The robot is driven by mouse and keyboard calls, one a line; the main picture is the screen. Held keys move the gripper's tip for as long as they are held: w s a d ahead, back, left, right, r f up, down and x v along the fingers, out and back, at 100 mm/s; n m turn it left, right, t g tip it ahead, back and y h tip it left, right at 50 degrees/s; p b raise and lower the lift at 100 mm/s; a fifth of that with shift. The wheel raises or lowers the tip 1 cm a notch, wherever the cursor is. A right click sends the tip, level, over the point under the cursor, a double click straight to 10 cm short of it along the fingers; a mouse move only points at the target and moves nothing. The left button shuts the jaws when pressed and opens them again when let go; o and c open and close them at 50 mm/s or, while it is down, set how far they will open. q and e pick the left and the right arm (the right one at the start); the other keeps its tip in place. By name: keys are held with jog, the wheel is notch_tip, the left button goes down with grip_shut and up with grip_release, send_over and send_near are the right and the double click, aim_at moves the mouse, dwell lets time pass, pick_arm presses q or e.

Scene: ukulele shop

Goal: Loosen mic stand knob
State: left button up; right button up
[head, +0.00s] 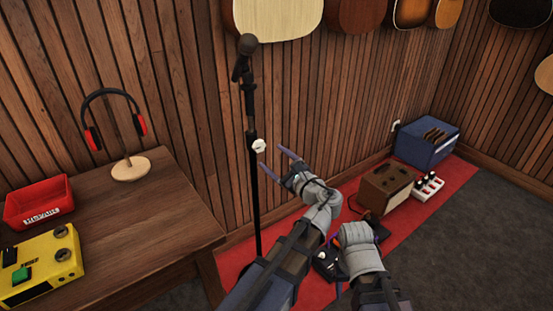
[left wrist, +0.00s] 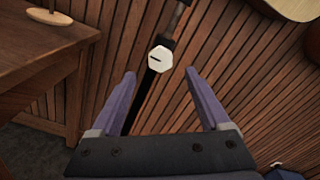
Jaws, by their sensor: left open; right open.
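The black mic stand (head: 255,190) stands upright in front of the wood-slat wall, with a microphone (head: 247,45) at its top. A white knob (head: 259,145) sits on its pole. In the left wrist view the knob (left wrist: 160,58) is hexagonal with a dark slot and lies ahead of the fingers, between their lines. My left gripper (head: 279,164) is open and empty, just right of and below the knob, apart from it. In the left wrist view its purple fingers (left wrist: 160,80) are spread. My right gripper (head: 337,262) is lower right, open, partly hidden by its own wrist.
A wooden table (head: 150,215) at left holds headphones on a stand (head: 128,165), a red bin (head: 38,203) and a yellow box (head: 42,267). An amplifier (head: 387,186), a blue case (head: 427,143) and a white pedal (head: 428,187) stand right. Guitars (head: 278,18) hang above.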

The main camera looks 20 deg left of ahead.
aim_at(261, 147)
pick_arm(q)
jog(key=shift+w+a+m, duration=0.75)
jog(key=shift+w+a, duration=0.05)
jog(key=shift+a, duration=0.2)
jog(key=shift+w+a+m, duration=0.75)
jog(key=shift+a+m, duration=0.05)
jog(key=shift+a, duration=0.2)
jog(key=shift+w+a+m, duration=0.75)
jog(key=shift+w+a, duration=0.05)
jog(key=shift+a, duration=0.2)
grip_shut()
